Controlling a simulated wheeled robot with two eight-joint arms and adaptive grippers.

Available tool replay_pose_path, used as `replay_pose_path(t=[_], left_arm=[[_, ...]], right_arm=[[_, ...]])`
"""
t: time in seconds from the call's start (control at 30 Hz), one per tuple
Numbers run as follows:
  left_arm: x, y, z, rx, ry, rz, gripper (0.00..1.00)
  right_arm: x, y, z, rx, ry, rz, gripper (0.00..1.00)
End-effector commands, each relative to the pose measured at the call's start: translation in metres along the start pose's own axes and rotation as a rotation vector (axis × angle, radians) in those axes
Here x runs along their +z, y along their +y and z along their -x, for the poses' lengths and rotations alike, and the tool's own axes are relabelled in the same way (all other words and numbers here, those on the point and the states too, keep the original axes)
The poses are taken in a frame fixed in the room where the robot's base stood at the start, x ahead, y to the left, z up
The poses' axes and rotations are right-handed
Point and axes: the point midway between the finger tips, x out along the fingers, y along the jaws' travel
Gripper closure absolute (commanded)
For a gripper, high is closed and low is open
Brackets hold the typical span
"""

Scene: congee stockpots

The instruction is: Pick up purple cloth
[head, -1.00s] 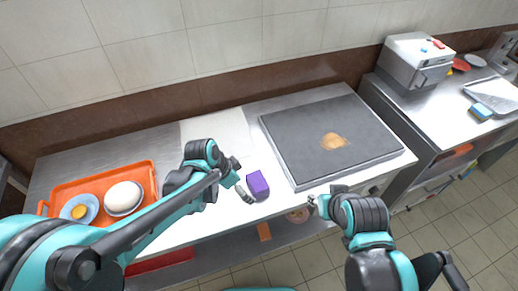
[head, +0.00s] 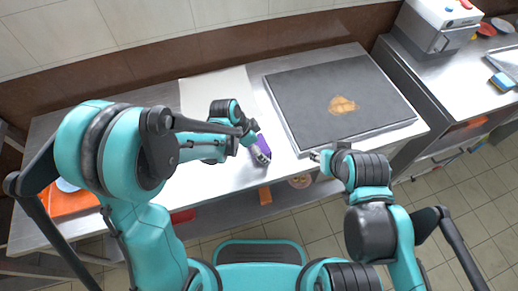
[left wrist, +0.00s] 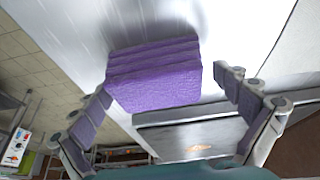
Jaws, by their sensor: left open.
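The purple cloth (head: 263,148) is a folded block on the metal counter, just left of the dark griddle in the head view. My left gripper (head: 258,142) reaches down over it and hides part of it. In the left wrist view the cloth (left wrist: 155,78) shows its stacked folds between the two open fingers of my left gripper (left wrist: 168,105), with a finger to either side. My right gripper (head: 318,157) is beside the griddle's front edge; its fingers are too small to tell open or shut.
The griddle (head: 300,92) with a brown patch (head: 343,104) lies right of the cloth. A pale sheet (head: 200,92) lies behind my left arm. The counter's front edge is close to the cloth.

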Motion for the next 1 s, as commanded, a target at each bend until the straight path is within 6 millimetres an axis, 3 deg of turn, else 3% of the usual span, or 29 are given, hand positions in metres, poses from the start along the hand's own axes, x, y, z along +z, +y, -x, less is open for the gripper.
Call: replay_pose_path(t=[0.13, 0.3, 0.73, 1.0], left_arm=[[0.0, 0.0, 0.002, 0.0, 0.0, 0.0, 0.03], [0.0, 0.0, 0.002, 0.0, 0.0, 0.0, 0.47], [-0.002, 0.0, 0.006, 0.001, 0.0, 0.0, 0.48], [-0.017, 0.001, 0.043, 0.0, 0.0, 0.0, 0.48]], right_arm=[[-0.001, 0.0, 0.001, 0.0, 0.0, 0.0, 0.6], [-0.001, 0.0, 0.001, 0.0, 0.0, 0.0, 0.6], [-0.003, 0.0, 0.004, 0.0, 0.0, 0.0, 0.6], [-0.015, 0.0, 0.021, 0.0, 0.0, 0.0, 0.6]])
